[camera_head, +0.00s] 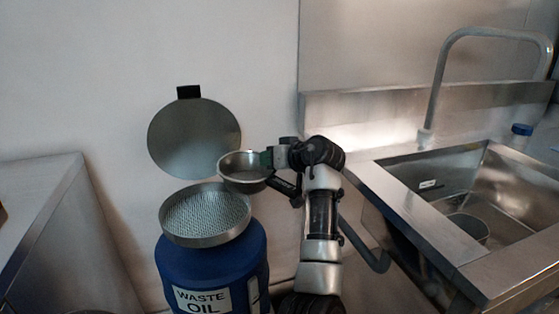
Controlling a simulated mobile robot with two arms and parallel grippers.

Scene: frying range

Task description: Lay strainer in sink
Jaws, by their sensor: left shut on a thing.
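My left gripper (277,160) is shut on the green handle part of a small round metal bowl, which looks like the strainer (243,173). I cannot make out a mesh in it. It is held above the right rim of the wide mesh-bottomed pan (205,213) on top of the blue waste oil drum (211,268), with its open side up. I cannot tell whether the two touch. The steel sink (407,191) is at the right, well away from the strainer. My right gripper is out of view.
A round lid (194,139) stands raised behind the drum. A round metal vessel (468,229) is in the sink basin. A tall faucet (436,92) rises behind the sink, with a blue-capped item (521,133) nearby. A steel counter (40,215) is at the left.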

